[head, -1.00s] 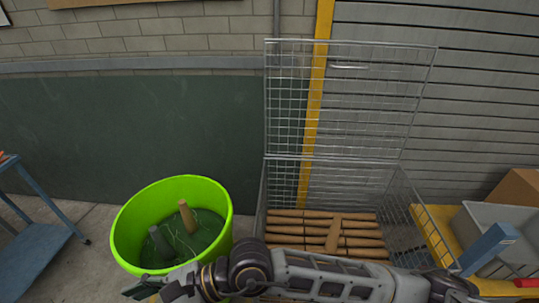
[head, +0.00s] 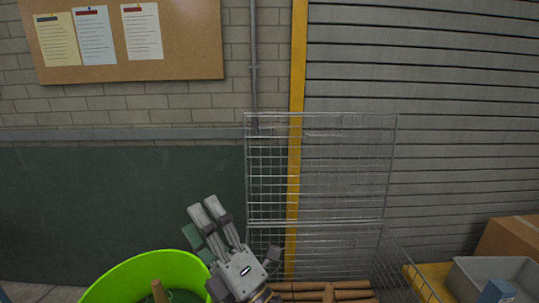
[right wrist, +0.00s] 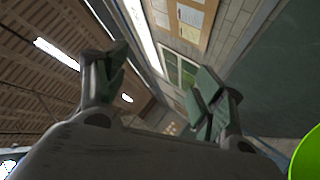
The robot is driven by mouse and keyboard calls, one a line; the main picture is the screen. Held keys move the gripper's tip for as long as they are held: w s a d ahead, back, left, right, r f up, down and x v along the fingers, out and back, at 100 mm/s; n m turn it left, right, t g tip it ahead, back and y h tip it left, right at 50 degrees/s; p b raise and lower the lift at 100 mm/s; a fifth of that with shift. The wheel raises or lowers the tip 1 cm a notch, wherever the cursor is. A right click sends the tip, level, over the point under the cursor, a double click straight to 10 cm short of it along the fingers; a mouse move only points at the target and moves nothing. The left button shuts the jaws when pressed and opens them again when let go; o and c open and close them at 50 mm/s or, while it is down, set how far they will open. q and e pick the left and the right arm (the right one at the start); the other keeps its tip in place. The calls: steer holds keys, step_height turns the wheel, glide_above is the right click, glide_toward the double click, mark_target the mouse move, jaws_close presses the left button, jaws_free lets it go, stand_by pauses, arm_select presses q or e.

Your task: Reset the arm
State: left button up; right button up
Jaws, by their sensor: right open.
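My right gripper (head: 210,220) is raised in the head view, in front of the dark green wall panel, with its fingers pointing up. It is above the rim of the bright green bucket and left of the wire basket. In the right wrist view its two fingers (right wrist: 160,80) stand apart with nothing between them. My left gripper is in neither view.
The green bucket (head: 130,278) holds a wooden handle (head: 158,291). The wire basket (head: 320,170) has an upright mesh back and several wooden pieces (head: 325,291) inside. A grey bin (head: 490,275) and a cardboard box (head: 512,240) stand at right.

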steer(key=w+d+f+m+t+h, duration=0.3)
steer(key=w+d+f+m+h, duration=0.7)
steer(key=d+m+h, duration=0.35)
steer(key=s+d+f+m+g+h, duration=0.3)
steer(key=d+f+m+g, duration=0.2)
steer(key=d+f, duration=0.5)
steer(key=s+d+f+m+g+h, duration=0.35)
steer(key=d+f+m, duration=0.2)
steer(key=f, duration=0.75)
steer(key=s+d+f+m+g+y, duration=0.1)
steer(key=s+d+f+g, duration=0.3)
steer(key=s, duration=0.3)
steer(key=s+d+f+m+g, duration=0.1)
steer(key=s+d+f+g, duration=0.15)
steer(key=s+f, duration=0.35)
step_height(320, 180, down, 29)
steer(key=s+g+p, duration=0.2)
steer(key=p, duration=0.2)
steer(key=s+d+f+p, duration=0.1)
steer(key=s+f, duration=0.7)
steer(key=s, duration=0.3)
steer(key=s+d+f+g+p, duration=0.1)
steer(key=s+d+f+p, duration=0.1)
steer(key=s+f, duration=0.6)
steer(key=s, duration=0.3)
steer(key=shift+s+d+f, duration=0.25)
steer(key=shift+s, duration=0.15)
